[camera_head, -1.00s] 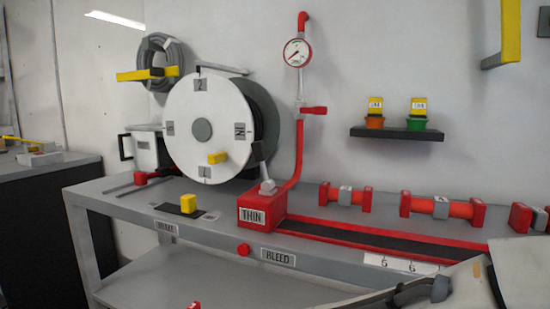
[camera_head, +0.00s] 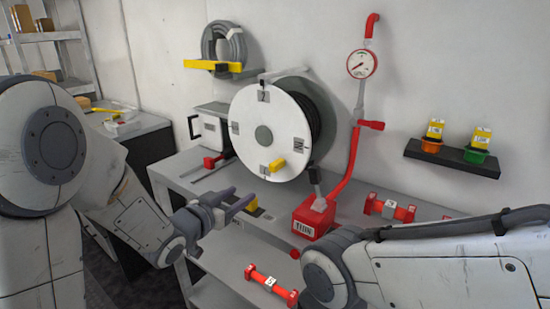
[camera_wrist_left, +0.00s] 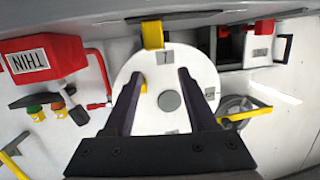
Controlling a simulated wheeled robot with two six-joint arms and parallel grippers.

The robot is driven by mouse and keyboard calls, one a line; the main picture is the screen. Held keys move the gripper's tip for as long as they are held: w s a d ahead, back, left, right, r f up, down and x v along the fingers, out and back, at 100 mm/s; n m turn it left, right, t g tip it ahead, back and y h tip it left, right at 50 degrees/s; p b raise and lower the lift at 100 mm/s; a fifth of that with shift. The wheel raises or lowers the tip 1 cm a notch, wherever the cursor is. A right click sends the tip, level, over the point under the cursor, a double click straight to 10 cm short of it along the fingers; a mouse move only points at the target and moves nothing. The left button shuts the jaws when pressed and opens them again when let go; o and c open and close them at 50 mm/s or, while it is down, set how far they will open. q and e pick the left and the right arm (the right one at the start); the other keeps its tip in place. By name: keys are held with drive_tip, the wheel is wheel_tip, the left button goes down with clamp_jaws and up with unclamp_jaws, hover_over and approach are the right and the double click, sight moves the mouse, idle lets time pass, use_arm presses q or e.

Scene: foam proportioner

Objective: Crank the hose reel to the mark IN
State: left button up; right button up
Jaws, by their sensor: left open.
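The hose reel (camera_head: 245,135) is a white disc with a grey hub, standing at the back of the bench. Small grey labels sit around its face; the right one (camera_head: 298,145) appears to read IN. The yellow crank knob (camera_head: 277,165) is at the lower right of the face, beside the bottom label. My left gripper (camera_head: 238,200) is open and empty, in front of and below the reel, apart from the knob. In the left wrist view, seen roughly upside down, the open fingers (camera_wrist_left: 158,78) point at the disc, and the left finger partly hides the knob (camera_wrist_left: 143,87).
A yellow block (camera_head: 252,204) on the bench is close to my left fingers. A red THIN box (camera_head: 314,218) with a lever stands right of the reel. A red pipe with a gauge (camera_head: 361,64) rises behind it. My right forearm crosses the lower right.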

sight(271, 170)
use_arm(q)
drive_tip(key=w+d+r+h, duration=0.1)
drive_tip(key=w+d, duration=0.1)
drive_tip(key=d, duration=0.1)
drive_tip(key=w+d+r+m+h, duration=0.1)
drive_tip(key=w+d, duration=0.2)
drive_tip(key=w+d+r+h, duration=0.1)
drive_tip(key=w+d, duration=0.1)
drive_tip(key=d, duration=0.1)
drive_tip(key=shift+w+r+t+p, duration=0.3)
drive_tip(key=shift+w+p, duration=0.05)
drive_tip(key=shift+w, duration=0.05)
clamp_jaws()
idle(1.2)
